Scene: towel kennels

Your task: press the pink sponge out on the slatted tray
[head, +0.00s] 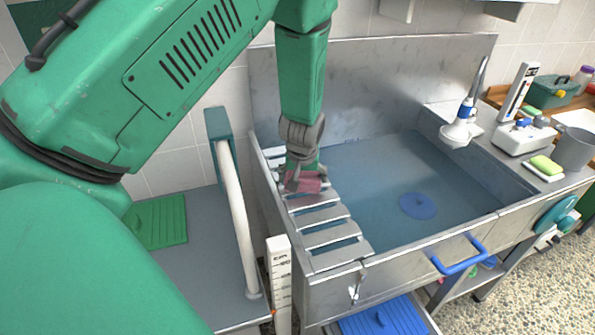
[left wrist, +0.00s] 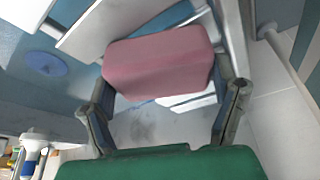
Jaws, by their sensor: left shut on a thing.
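The pink sponge (head: 309,183) is at the slatted tray (head: 328,237), which lies across the left end of the metal basin. My left gripper (head: 302,178) points down and is shut on the sponge near the tray's back part. In the left wrist view the sponge (left wrist: 158,62) sits between the two fingers (left wrist: 165,100), with pale slats behind it. I cannot tell whether the sponge touches the slats. My right gripper is not in view.
The basin (head: 375,190) has a blue round disc (head: 417,205) on its floor. A white upright rail (head: 236,215) stands left of the basin. A shower head (head: 460,130), a green-yellow sponge (head: 545,165) and a grey bucket (head: 575,148) are at the right.

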